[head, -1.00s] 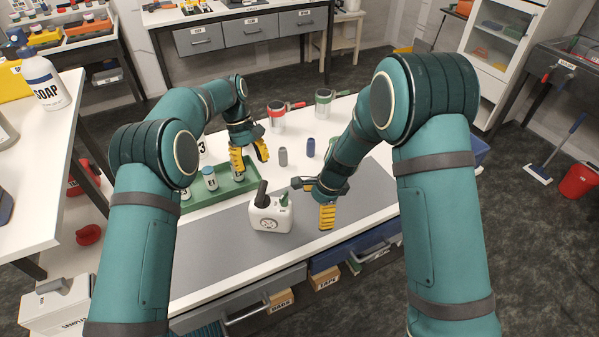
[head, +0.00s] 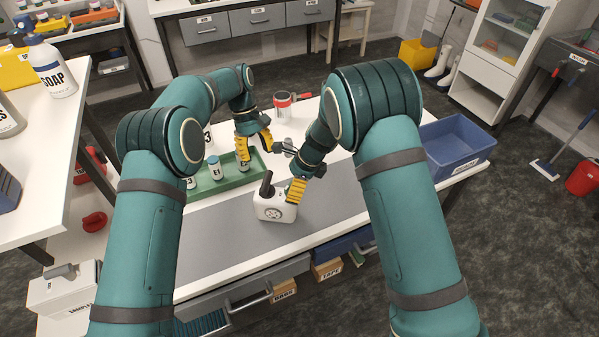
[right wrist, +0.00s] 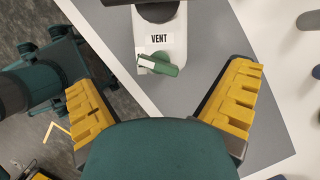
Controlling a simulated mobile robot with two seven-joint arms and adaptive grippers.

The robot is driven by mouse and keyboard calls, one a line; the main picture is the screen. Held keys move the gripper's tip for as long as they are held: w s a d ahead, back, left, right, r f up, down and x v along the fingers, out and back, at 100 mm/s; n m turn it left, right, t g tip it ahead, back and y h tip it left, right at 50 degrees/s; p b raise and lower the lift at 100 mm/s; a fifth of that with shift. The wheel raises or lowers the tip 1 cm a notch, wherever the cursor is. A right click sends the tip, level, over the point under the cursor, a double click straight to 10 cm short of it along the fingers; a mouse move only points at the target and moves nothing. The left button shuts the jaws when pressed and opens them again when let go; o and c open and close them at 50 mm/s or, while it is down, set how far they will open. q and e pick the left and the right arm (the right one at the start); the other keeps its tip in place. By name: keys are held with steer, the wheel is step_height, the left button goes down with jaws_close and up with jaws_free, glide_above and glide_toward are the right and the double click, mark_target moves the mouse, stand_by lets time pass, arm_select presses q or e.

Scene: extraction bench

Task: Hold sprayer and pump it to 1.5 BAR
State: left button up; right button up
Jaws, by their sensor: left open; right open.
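The sprayer (head: 272,208) is a small white container with a dark handle, upright on the grey mat (head: 215,238). In the right wrist view the sprayer (right wrist: 181,25) shows a VENT label and a green lever (right wrist: 158,64). My right gripper (head: 297,190) is open at the sprayer's right side and hides part of it. In its wrist view the open yellow fingers (right wrist: 160,85) stand apart on either side of the green lever, with no contact visible. My left gripper (head: 254,147) is open above the green tray (head: 221,187), away from the sprayer. No pressure reading is legible.
The green tray holds labelled bottles such as E1 (head: 215,170). A red-handled clear vessel (head: 283,108) stands at the back of the white bench. A blue bin (head: 458,150) is at the right. The grey mat is clear left of the sprayer.

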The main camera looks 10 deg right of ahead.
mark_target(276, 203)
steer(key=shift+x, duration=2.55)
steer(key=c, duration=1.3)
